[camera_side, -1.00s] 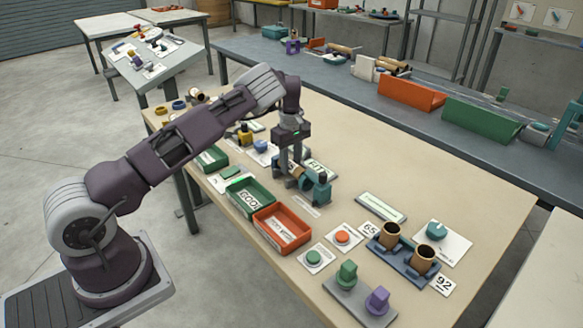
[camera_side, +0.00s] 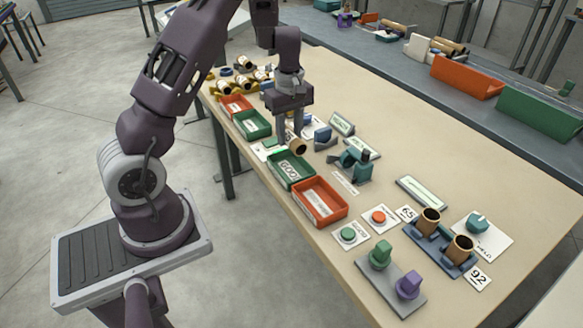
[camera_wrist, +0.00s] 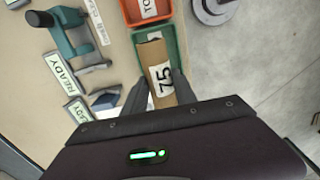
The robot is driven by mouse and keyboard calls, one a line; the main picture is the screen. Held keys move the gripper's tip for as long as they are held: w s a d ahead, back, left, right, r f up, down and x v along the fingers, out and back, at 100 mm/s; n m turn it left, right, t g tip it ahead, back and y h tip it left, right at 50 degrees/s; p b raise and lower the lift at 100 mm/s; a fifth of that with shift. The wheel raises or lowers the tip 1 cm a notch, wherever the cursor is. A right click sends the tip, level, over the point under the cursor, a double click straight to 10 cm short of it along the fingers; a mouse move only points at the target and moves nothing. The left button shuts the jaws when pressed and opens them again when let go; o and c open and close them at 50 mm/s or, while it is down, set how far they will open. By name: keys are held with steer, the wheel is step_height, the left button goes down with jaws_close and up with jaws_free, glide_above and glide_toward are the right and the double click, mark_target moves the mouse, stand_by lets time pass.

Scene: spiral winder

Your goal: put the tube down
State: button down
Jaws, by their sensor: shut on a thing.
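The brown cardboard tube (camera_side: 297,147) is in my gripper (camera_side: 290,138). In the wrist view the tube (camera_wrist: 153,52) lies lengthwise between the two fingers and carries a white label reading 75. The jaws (camera_wrist: 162,77) are shut on it. A green tray marked GOOD (camera_side: 291,169) stands beside and just below the tube in the side view. In the wrist view the tube overlaps a green tray (camera_wrist: 171,42); the gap between tube and tray floor cannot be judged. My palm hides the tube's near end.
A red tray (camera_side: 320,202) adjoins the green one. A teal fixture (camera_side: 352,164) stands to the right. Another red tray (camera_side: 236,106) and green tray (camera_side: 252,124) lie farther back. Two upright tubes stand in a blue holder (camera_side: 446,247) at front right. The table's right middle is clear.

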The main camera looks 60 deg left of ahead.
mark_target(290, 171)
step_height(290, 171, down, 9)
steer(key=shift+r, duration=0.15)
steer(key=shift+f, duration=0.2)
steer(key=shift+f, duration=0.15)
steer(key=c, duration=1.3)
jaws_free()
